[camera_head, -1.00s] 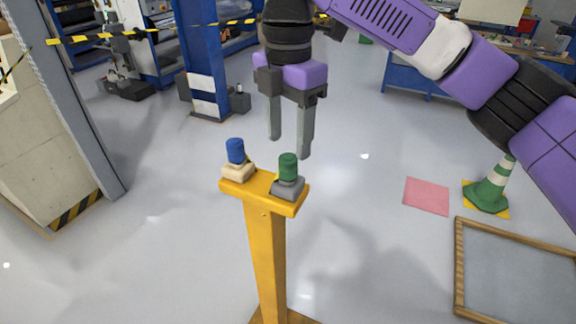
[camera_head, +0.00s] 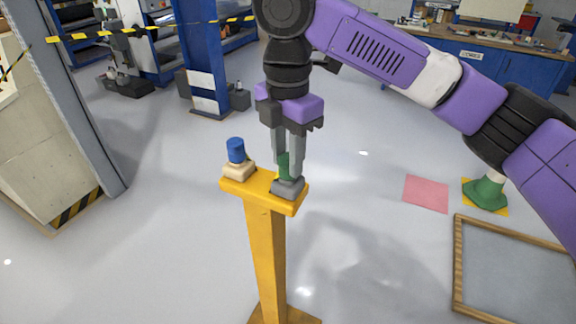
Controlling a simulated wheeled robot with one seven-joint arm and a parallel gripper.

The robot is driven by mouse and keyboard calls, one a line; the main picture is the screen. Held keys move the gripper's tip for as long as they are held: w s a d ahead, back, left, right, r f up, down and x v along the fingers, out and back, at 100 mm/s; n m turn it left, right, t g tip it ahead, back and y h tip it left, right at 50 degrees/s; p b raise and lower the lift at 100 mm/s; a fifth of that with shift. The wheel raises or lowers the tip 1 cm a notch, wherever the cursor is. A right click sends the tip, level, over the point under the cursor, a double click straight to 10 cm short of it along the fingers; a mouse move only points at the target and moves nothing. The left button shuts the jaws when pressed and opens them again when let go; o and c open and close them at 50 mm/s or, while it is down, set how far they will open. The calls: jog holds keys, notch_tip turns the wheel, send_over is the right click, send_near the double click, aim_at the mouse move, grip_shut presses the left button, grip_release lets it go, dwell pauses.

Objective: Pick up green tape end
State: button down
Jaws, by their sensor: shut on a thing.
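The green tape end (camera_head: 284,167) stands on a grey base (camera_head: 288,188) at the right end of the top of a yellow post (camera_head: 265,240). My gripper (camera_head: 288,172) points down over it, with its two grey fingers shut on the green piece. The fingers hide much of the green piece. The grey base is beneath the fingertips.
A blue piece (camera_head: 236,150) on a beige base (camera_head: 238,171) stands on the left end of the post top. A green cone (camera_head: 487,192), a pink floor square (camera_head: 426,194) and a wood-framed panel (camera_head: 458,262) lie to the right. Floor around the post is clear.

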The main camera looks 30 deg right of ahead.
jog(key=shift+r, duration=0.15)
notch_tip(320, 180, up, 20)
dwell(0.6)
